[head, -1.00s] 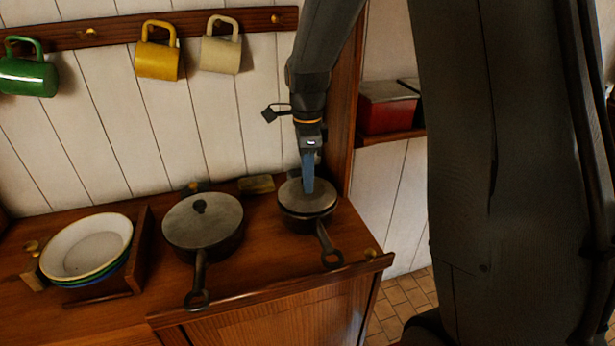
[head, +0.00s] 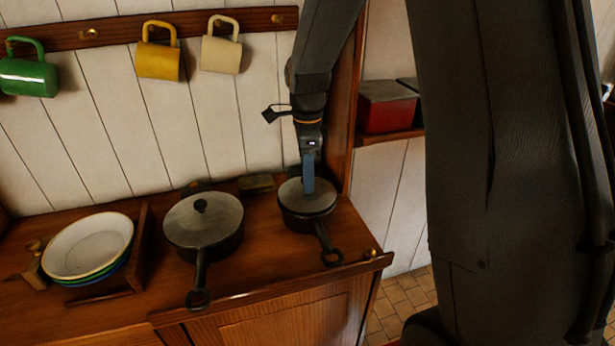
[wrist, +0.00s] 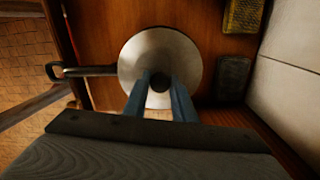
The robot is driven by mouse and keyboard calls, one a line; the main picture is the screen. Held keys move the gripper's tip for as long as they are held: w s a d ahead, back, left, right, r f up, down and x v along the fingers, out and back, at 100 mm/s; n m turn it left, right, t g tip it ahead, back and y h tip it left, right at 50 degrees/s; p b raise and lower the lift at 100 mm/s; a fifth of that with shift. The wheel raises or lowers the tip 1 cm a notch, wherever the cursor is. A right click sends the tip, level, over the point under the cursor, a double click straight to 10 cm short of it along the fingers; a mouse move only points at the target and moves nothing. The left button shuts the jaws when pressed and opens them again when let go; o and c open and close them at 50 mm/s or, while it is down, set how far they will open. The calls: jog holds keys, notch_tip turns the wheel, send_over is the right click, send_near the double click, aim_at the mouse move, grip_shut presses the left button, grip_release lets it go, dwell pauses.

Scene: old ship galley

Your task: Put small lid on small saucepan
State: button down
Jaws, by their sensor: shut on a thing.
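The small saucepan (head: 299,219) stands at the right end of the wooden counter, its handle (head: 327,246) pointing toward the front edge. The small lid (head: 293,198) is a grey disc lying over the saucepan's top; it looks level and about centred. In the wrist view the lid (wrist: 133,62) covers the pan's opening, and the pan's handle (wrist: 84,71) sticks out to the left. My gripper (head: 308,188) points down onto the lid. Its blue fingers (wrist: 160,82) are shut on the dark knob in the lid's middle. The fingers partly hide the knob.
A larger lidded pan (head: 204,222) stands to the left. Further left, stacked plates (head: 88,246) sit in a wooden rack (head: 141,246). A small block (head: 257,184) lies near the wall behind. Mugs (head: 158,62) hang above. A wooden post (head: 346,150) rises close at the right.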

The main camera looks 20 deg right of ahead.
jog(key=shift+f, duration=0.4)
dwell(0.3)
jog(key=c, duration=1.4)
grip_release()
jog(key=shift+r+p, duration=2.8)
jog(key=shift+r, duration=0.7)
